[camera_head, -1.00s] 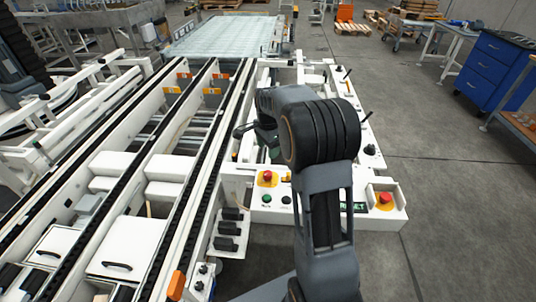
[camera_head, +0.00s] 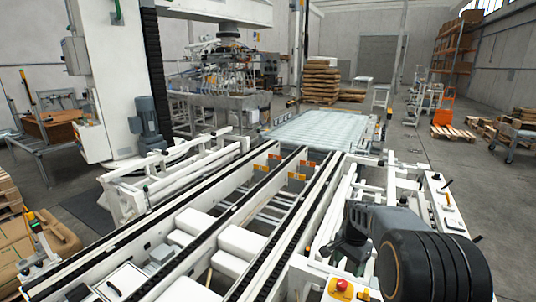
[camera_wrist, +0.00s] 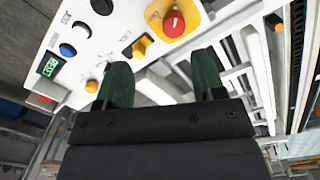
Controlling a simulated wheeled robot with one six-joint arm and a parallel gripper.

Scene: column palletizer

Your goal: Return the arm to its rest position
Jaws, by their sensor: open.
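My gripper (camera_wrist: 162,78) shows in the wrist view with its two dark green fingers apart and nothing between them. It is over or near a white control panel (camera_wrist: 118,22), which carries a red emergency stop (camera_wrist: 173,25) on a yellow base just beyond the fingers. I cannot tell the exact gap to the panel. In the head view my folded arm (camera_head: 400,250) fills the lower right, above the machine's right side. The gripper's fingers cannot be made out there.
The red emergency stop also shows in the head view (camera_head: 342,285), left of my arm. A roller conveyor (camera_head: 320,130) lies behind the chain tracks (camera_head: 235,215). A white machine column (camera_head: 112,80) stands at left. Wooden pallets (camera_head: 322,80) are stacked at the back. Floor right of the machine is open.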

